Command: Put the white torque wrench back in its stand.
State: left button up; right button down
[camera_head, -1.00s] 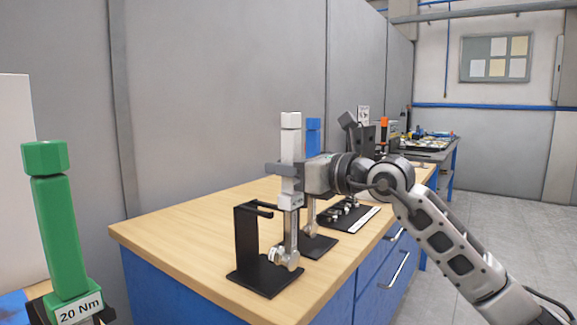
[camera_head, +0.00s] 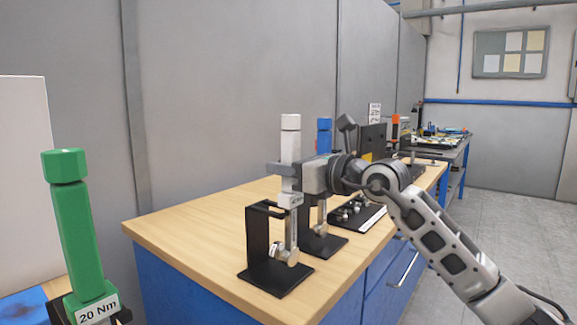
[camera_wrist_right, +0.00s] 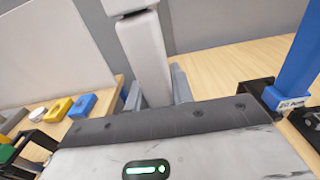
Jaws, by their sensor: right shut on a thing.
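The white torque wrench (camera_head: 290,150) is upright over the workbench in the head view, its metal shaft and head hanging down beside a black stand (camera_head: 258,245). My right gripper (camera_head: 285,169) is shut around its white handle. In the wrist view the white handle (camera_wrist_right: 148,60) stands between my right gripper's fingers (camera_wrist_right: 158,90). The wrench head overlaps the black stand in the picture; I cannot tell whether it is seated or touching. My left gripper is not in view.
A blue wrench (camera_head: 324,135) stands in another black stand (camera_head: 325,242) just behind. A green wrench (camera_head: 78,230) labelled 20 Nm stands at the left front. A black tray of small metal parts (camera_head: 358,214) lies further back. The bench's left part (camera_head: 190,220) is clear.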

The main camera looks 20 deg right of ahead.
jog(key=shift+w+a+r+p, duration=0.15)
jog(key=shift+w+a+p, duration=0.2)
jog(key=shift+w, duration=0.25)
jog(key=shift+w+a+r+p, duration=0.15)
jog(key=shift+w+a+p, duration=0.2)
jog(key=shift+w, duration=0.25)
dwell(0.3)
jog(key=shift+f+b, duration=0.7)
jog(key=shift+f, duration=0.25)
dwell(1.0)
jog(key=c, duration=1.1)
grip_release()
jog(key=b+v, duration=0.2)
jog(key=v, duration=0.6)
jog(key=b+v, duration=0.2)
jog(key=v, duration=0.6)
jog(key=shift+f, duration=0.2)
jog(key=shift+s, duration=0.1)
